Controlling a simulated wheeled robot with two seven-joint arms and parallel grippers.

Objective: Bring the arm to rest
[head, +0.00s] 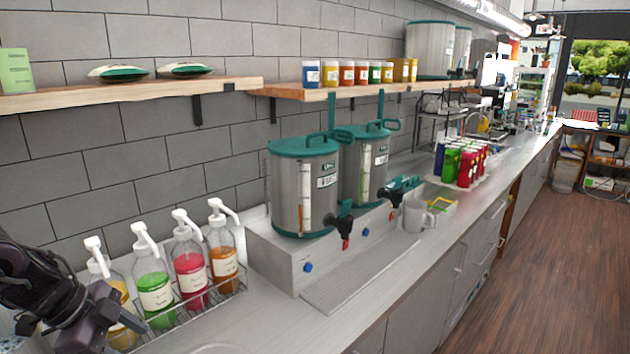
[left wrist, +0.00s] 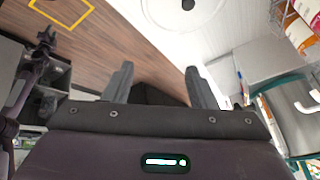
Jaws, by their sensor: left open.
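My left arm comes in at the lower left of the head view, dark and folded close to the syrup pump bottles. Its fingertips cannot be made out there. In the left wrist view my left gripper (left wrist: 158,85) is open, with its two grey fingers apart and nothing between them. Behind the fingers lie the brown wood floor (left wrist: 110,45) and a dark patch. My right gripper is not in the head view.
Pump bottles (head: 188,268) stand in a wire rack on the counter beside my left arm. The wood floor on the right is clear.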

